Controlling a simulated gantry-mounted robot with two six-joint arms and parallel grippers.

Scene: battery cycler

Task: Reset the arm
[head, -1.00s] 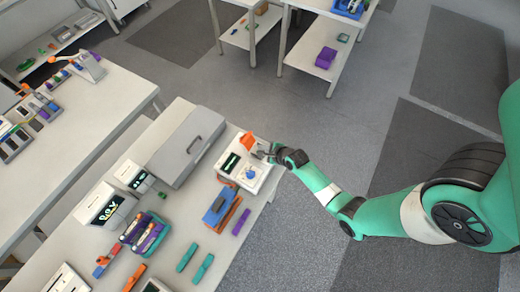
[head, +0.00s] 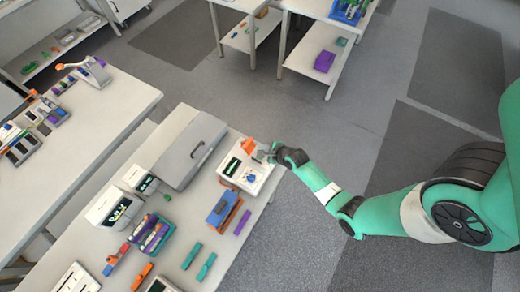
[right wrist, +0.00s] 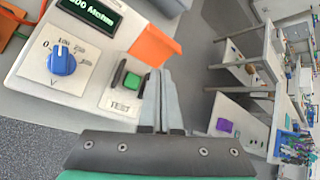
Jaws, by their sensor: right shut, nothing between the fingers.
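My right gripper (head: 263,156) is at the far right corner of the white tester box (head: 240,185) on the near bench. In the right wrist view its two fingers (right wrist: 165,88) are together, with nothing between them. They are beside a green button (right wrist: 131,83) in a dark holder above a "TEST" label. Whether they touch it, I cannot tell. The tester also has a blue dial (right wrist: 61,62) and a dark display with green text (right wrist: 93,16). An orange part (right wrist: 155,46) stands just past the fingers. My left gripper is not in view.
A grey case (head: 191,146) lies behind the tester. A blue-and-orange holder (head: 223,210), a purple bar (head: 242,222), green pieces (head: 192,256) and a tray of coloured cells (head: 152,236) are nearby. The floor (head: 330,140) right of the bench is clear.

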